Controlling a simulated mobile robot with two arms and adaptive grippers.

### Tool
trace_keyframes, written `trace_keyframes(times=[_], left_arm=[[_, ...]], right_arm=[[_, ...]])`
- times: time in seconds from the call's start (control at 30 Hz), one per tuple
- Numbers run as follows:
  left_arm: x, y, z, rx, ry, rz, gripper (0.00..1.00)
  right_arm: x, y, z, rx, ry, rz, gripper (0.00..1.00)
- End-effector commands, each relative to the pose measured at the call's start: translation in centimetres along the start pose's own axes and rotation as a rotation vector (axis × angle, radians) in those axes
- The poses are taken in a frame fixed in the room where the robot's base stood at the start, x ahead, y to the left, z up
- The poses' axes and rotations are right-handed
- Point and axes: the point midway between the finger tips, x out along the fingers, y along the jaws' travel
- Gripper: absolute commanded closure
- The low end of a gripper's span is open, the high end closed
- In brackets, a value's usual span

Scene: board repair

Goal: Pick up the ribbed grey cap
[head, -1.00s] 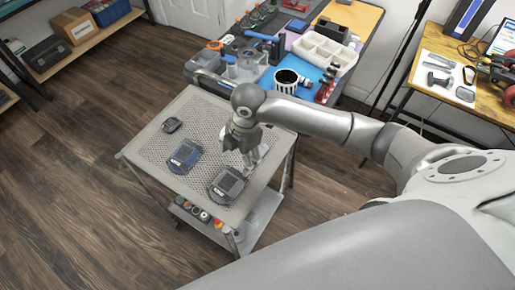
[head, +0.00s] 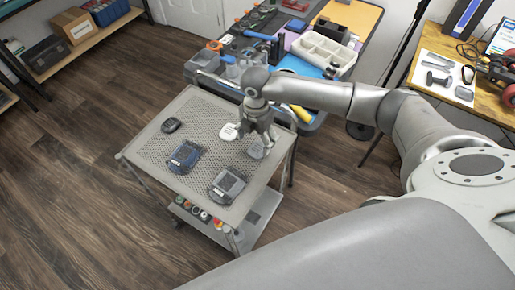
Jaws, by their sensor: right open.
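My right gripper (head: 258,136) is open, pointing down over the back right part of the perforated cart top (head: 200,110). Close to its fingers are a pale, whitish piece (head: 229,131) on the left and a grey piece (head: 255,151) just below them. Which of these, if either, is the ribbed grey cap is too small to tell. The fingers partly cover the area between them, and I cannot tell whether they touch either piece. My left gripper is not in view.
The cart top also holds a small black device (head: 171,125), a blue-screened device (head: 184,157) and a grey-framed device (head: 227,184). A cluttered workbench with a white divided tray (head: 322,50) stands behind.

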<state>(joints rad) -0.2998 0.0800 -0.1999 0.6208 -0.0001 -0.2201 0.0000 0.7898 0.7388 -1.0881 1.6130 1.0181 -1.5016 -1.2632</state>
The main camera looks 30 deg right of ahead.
Motion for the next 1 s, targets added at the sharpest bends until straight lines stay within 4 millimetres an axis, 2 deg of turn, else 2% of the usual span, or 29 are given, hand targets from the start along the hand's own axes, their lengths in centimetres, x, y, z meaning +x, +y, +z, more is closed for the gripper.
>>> trace_keyframes(times=[0.3,0.6,0.9,0.93,1.0], left_arm=[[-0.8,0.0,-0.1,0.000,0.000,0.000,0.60],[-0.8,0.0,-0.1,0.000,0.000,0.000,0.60],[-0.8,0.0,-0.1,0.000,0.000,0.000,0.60],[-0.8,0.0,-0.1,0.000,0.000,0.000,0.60],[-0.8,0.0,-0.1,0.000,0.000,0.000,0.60]], right_arm=[[4.3,-0.3,0.2,0.001,0.000,-0.003,0.25],[4.8,-0.3,0.2,0.000,-0.001,-0.001,0.25],[4.8,-0.3,0.2,0.000,-0.001,-0.001,0.64],[4.8,-0.3,0.2,0.001,-0.001,-0.001,0.67],[4.8,-0.3,0.2,0.001,-0.001,-0.001,0.67]])
